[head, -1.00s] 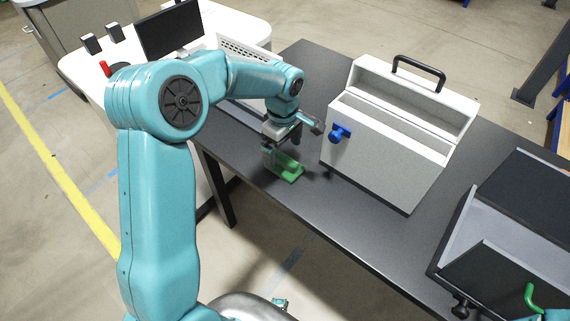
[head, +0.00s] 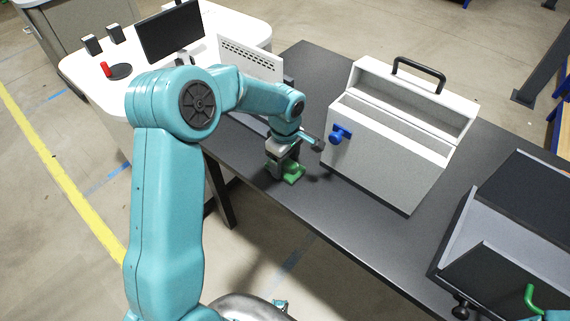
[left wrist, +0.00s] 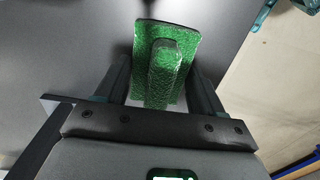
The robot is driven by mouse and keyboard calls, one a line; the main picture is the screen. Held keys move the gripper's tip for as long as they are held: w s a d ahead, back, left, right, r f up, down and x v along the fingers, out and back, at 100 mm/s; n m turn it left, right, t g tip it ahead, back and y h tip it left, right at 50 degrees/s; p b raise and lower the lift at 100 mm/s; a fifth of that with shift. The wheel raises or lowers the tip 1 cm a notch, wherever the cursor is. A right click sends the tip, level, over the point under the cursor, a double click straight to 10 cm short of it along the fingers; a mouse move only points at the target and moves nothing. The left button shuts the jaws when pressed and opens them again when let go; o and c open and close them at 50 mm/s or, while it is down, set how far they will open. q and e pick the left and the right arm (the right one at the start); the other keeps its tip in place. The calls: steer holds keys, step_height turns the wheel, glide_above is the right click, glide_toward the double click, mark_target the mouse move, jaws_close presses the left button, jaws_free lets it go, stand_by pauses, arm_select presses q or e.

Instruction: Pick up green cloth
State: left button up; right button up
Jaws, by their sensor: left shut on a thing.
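The green cloth (head: 294,174) is at the front edge of the dark table, left of the white case. In the left wrist view the green cloth (left wrist: 165,60) is a folded, textured piece with a raised middle ridge between my two fingers. My left gripper (head: 283,172) points down at the cloth and is shut on it. In the left wrist view my left gripper (left wrist: 160,88) has one dark finger on each side of the ridge. Whether the cloth still touches the table is hard to tell. My right gripper cannot be made out.
A white open case (head: 385,155) with a black handle and a blue part (head: 340,134) stands just right of my left gripper. A dark open box (head: 510,240) is at the right with a green hook (head: 531,297). A white table (head: 80,62) with a monitor (head: 170,33) is behind left.

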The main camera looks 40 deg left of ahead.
arm_select(q)
step_height(320, 180, up, 20)
steer(key=p, duration=0.1)
steer(key=shift+p, duration=0.35)
steer(key=shift+o, duration=1)
steer(key=shift+c, duration=0.5)
